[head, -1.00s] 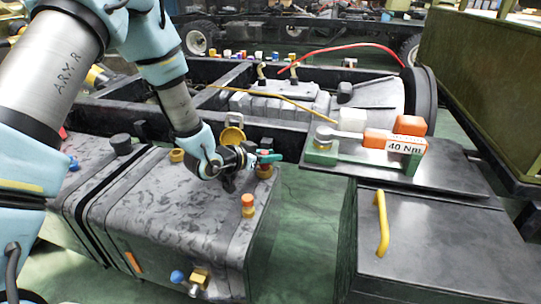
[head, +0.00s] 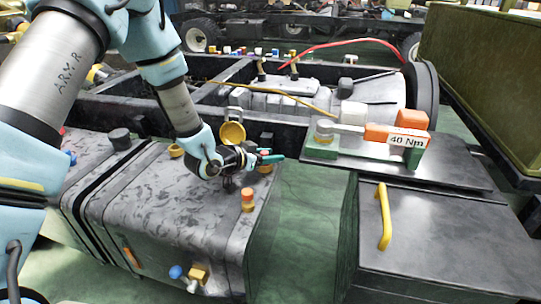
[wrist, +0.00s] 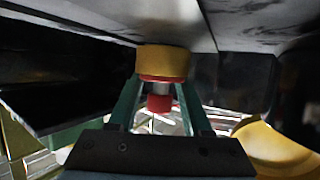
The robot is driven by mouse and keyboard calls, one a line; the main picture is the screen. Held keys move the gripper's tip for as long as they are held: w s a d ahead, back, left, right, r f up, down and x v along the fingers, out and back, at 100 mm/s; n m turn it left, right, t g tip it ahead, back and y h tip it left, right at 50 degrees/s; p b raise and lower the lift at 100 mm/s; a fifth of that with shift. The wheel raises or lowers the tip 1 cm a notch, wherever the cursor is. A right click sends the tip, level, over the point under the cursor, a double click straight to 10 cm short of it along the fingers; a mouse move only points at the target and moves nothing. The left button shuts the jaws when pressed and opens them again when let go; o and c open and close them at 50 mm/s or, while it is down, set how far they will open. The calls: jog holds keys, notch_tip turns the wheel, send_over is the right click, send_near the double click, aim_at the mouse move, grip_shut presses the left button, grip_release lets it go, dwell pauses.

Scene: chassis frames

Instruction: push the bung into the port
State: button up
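The bung (wrist: 160,103) shows in the wrist view as a small red piece with a grey part, between the two green fingers. My gripper (head: 265,157) reaches in from the left over the dark tank's far right corner and looks shut on the bung. The yellow port (wrist: 162,60), with a red ring at its edge, is in line with the bung, right at the fingertips. In the head view the port (head: 265,168) stands on the tank below the fingers, partly covered. How deep the bung sits is hidden.
A torque wrench marked 40 Nm (head: 407,140) lies on the black bench at right. Green floor is clear between tank and bench.

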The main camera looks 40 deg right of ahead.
jog(key=shift+o, duration=0.8)
jog(key=v, duration=1.1)
jog(key=shift+f, duration=0.1)
